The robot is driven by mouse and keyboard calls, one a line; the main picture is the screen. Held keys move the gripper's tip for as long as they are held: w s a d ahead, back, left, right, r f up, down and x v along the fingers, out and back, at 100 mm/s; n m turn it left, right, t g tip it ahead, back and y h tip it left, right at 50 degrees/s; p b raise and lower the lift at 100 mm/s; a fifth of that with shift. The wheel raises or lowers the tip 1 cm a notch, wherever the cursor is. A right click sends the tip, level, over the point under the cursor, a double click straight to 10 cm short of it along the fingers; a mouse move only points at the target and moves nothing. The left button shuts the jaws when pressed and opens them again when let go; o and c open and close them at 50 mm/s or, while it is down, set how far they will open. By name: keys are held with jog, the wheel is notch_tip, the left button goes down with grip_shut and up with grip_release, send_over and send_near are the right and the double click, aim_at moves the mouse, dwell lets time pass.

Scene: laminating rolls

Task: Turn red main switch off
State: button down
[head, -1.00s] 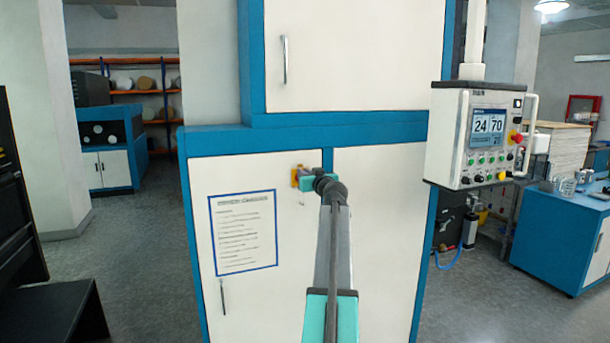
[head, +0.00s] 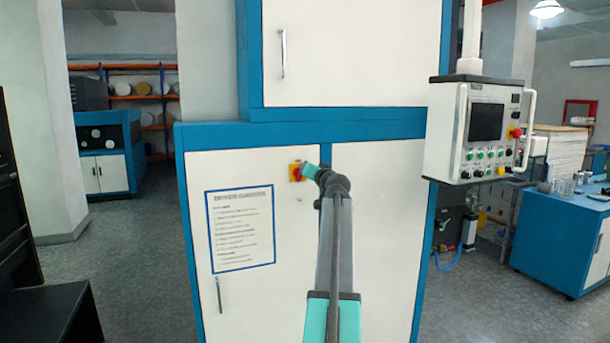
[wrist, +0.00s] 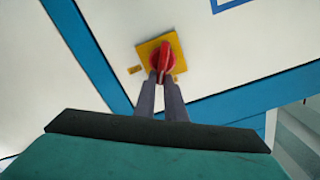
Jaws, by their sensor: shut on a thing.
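The red main switch (wrist: 165,58) is a red rotary knob on a yellow square plate (wrist: 146,48), mounted on a white cabinet door. In the head view the yellow plate (head: 293,178) shows at the door's upper right, with the knob partly hidden by my gripper (head: 304,170). In the wrist view my gripper (wrist: 162,78) has its two dark fingers close together, shut on the near end of the red knob. The knob's grip bar runs roughly up and down in that view.
A control panel (head: 464,148) with a dark screen (head: 486,122) hangs to the right. A framed notice (head: 240,228) is on the same door, with a handle (head: 219,294) below it. A blue workbench (head: 560,240) stands at the right.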

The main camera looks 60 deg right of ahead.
jog(key=shift+s+d+f+m+b, duration=0.15)
jog(key=shift+f+m, duration=0.25)
jog(key=shift+m, duration=1.65)
jog(key=shift+s+d+f+m+b, duration=0.15)
jog(key=shift+f+m, duration=0.25)
jog(key=shift+m, duration=1.6)
jog(key=shift+s+d+f+m+b, duration=0.1)
jog(key=shift+d+f+m, duration=0.25)
jog(key=shift+m, duration=1.7)
jog(key=shift+a, duration=0.1)
jog(key=c, duration=1.8)
grip_release()
jog(key=shift+f, duration=0.1)
jog(key=shift+b+v, duration=1.75)
jog(key=shift+v, duration=5.2)
